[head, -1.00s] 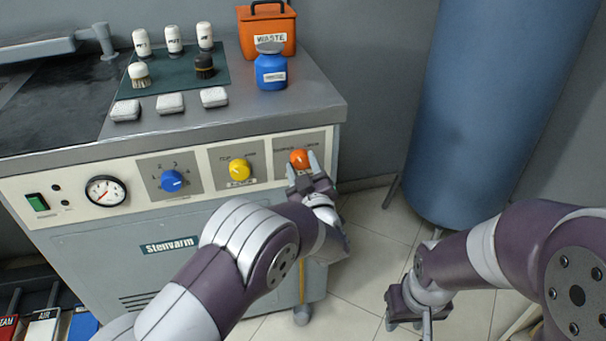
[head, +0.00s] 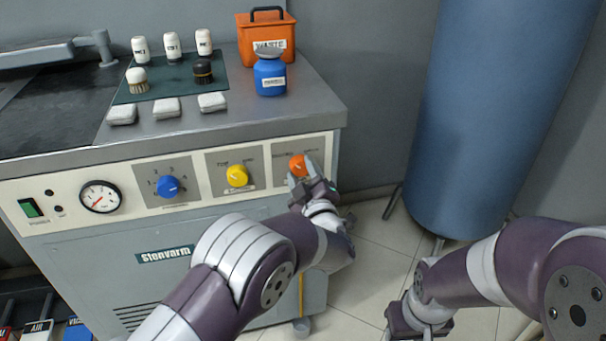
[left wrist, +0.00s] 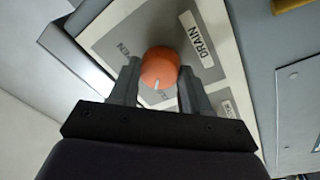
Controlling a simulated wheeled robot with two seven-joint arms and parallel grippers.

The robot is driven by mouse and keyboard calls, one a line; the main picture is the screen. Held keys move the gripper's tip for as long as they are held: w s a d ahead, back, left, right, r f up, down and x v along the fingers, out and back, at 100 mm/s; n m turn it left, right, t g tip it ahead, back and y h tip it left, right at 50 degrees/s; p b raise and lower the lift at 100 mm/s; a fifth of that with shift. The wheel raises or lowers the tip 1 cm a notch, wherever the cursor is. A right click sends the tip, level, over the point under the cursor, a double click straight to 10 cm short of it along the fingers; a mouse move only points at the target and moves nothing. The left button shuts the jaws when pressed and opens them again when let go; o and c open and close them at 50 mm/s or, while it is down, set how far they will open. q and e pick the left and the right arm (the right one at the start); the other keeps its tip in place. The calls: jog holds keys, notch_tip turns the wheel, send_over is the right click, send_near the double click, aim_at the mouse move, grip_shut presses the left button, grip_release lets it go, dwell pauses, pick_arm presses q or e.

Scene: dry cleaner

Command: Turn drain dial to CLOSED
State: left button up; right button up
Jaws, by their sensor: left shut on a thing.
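The orange drain dial (head: 297,165) is at the right end of the machine's front panel (head: 80,224). My left gripper (head: 301,171) is shut on the dial, with one finger on each side of it. In the left wrist view the dial (left wrist: 160,66) sits between the finger ends (left wrist: 159,75). Its white mark points down in that picture, towards the palm.
A yellow dial (head: 237,175), a blue dial (head: 168,186), a gauge (head: 100,197) and a green switch (head: 29,208) are on the same panel. A blue jar (head: 270,74) and an orange waste bin (head: 262,28) stand on top. A blue tank (head: 482,110) is at right.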

pick_arm(q)
jog(key=o, duration=1)
jog(key=shift+o, duration=0.2)
jog(key=p+v, duration=0.2)
jog(key=v, duration=1)
jog(key=shift+s+p, duration=0.3)
jog(key=shift+s, duration=0.1)
jog(key=shift+d, duration=0.1)
